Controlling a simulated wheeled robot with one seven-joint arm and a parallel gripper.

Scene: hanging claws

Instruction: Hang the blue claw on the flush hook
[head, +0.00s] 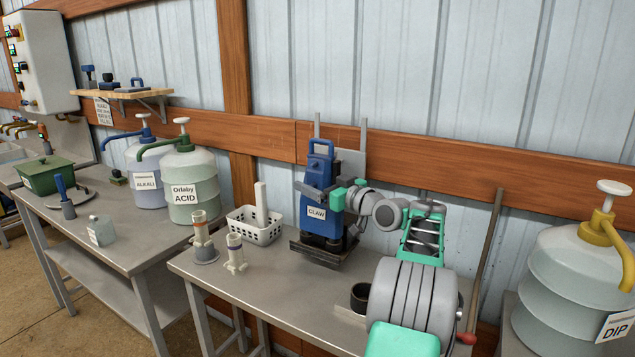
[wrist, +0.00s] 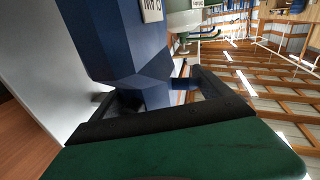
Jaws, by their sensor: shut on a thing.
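The blue claw (head: 316,190) stands upright at the back of the near bench, with a white CLAW label on its front and a loop handle on top. Its dark lower end is at a dark metal base (head: 312,250); I cannot tell if it rests there. My gripper (head: 345,196) reaches in from the right and is shut on the claw's right side, below the handle. In the wrist view the claw's blue body (wrist: 135,40) fills the upper middle, close to the dark and green finger parts. I cannot make out the flush hook.
A grey plate (head: 352,165) and thin uprights stand behind the claw. A white basket (head: 256,228) and two pale fittings stand to its left, a black cup (head: 360,297) to its front right. ACID (head: 194,190), ALKALI (head: 148,178) and DIP (head: 575,280) containers flank the bench.

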